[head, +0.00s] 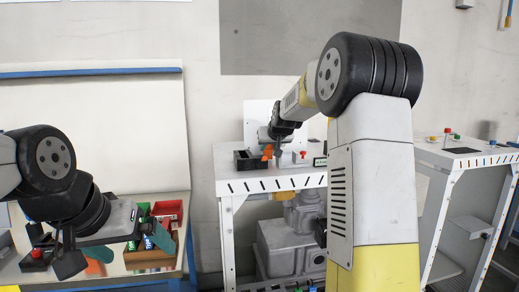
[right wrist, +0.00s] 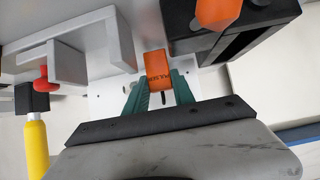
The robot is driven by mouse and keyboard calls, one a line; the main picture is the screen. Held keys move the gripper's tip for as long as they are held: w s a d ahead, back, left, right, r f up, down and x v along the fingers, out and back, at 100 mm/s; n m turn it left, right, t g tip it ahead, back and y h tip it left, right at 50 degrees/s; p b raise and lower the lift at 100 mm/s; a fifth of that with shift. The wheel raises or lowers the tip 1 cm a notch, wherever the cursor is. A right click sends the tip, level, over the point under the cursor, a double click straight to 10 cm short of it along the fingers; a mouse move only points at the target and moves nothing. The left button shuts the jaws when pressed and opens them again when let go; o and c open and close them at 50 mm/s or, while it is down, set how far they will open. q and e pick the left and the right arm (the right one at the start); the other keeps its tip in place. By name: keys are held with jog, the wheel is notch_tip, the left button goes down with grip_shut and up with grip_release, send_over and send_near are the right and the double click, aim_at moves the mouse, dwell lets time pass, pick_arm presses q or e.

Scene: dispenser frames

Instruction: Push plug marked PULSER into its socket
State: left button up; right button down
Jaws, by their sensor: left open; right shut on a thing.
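The orange plug (right wrist: 157,66) sits between the green fingers of my right gripper (right wrist: 158,88) in the right wrist view. Its dark lettering is partly legible and looks like PULSER. In the head view my right gripper (head: 277,147) is above the white bench, with orange showing beside it; the wrist hides part of that spot. I cannot tell the plug's socket apart, nor whether the plug touches it. My left gripper (head: 168,238) is open at the lower left, in front of the crates, away from the bench.
A black holder (right wrist: 240,30) with another orange piece (right wrist: 217,12) stands beside the plug. A grey bracket with a red knob (right wrist: 40,84) and a yellow handle (right wrist: 37,148) are on the other side. Red and green crates (head: 167,209) stand at left; another white bench (head: 462,153) is at right.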

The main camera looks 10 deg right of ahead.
jog(key=shift+f, duration=0.3)
jog(key=shift+f, duration=0.1)
jog(key=c, duration=1.1)
grip_release()
jog(key=shift+o, duration=0.2)
